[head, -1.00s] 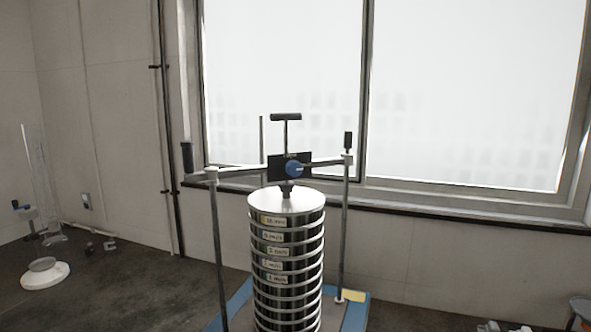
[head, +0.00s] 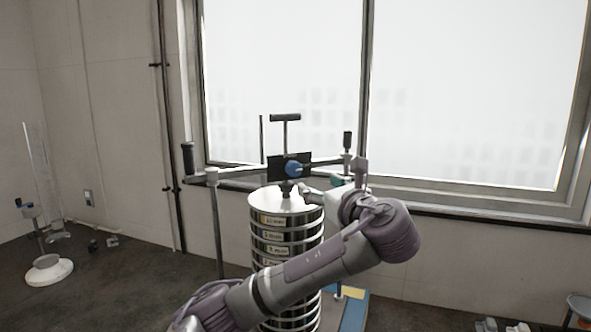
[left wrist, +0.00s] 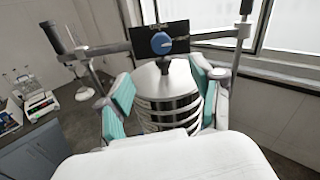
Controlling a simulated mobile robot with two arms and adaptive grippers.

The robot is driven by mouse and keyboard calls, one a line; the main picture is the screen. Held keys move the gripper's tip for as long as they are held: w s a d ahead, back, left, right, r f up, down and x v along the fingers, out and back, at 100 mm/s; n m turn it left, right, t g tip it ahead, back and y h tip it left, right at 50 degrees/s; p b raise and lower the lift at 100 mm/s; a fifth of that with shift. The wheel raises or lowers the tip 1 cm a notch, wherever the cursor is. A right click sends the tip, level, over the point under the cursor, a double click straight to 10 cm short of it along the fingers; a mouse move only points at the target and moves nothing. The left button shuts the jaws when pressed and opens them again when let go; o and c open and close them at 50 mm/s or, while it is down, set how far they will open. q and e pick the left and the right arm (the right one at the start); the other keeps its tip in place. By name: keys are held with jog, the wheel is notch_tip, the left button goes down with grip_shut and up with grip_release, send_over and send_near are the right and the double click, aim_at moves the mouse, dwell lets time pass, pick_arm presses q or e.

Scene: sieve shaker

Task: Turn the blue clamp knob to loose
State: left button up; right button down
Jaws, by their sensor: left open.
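The blue clamp knob (head: 293,169) sits on the front of a black plate on the crossbar (head: 236,173), above the sieve stack (head: 268,232). My left gripper (head: 322,186) is just right of the knob and a little lower, partly hidden by my own arm. In the left wrist view the knob (left wrist: 161,43) shows ahead, beyond the fingertips. My right gripper is not in view.
A black T-handle (head: 285,117) rises above the plate. Upright rods (head: 216,230) stand either side of the stack. A window (head: 470,90) is behind. A white-based stand (head: 48,270) is at the left. My arm covers part of the stack.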

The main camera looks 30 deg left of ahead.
aim_at(295, 170)
pick_arm(q)
jog(key=p+x, duration=0.6)
jog(key=x, duration=0.7)
jog(key=shift+r, duration=0.1)
jog(key=shift+w+a, duration=0.25)
jog(key=shift+w, duration=0.05)
jog(key=c, duration=1.1)
jog(key=shift+c, duration=0.2)
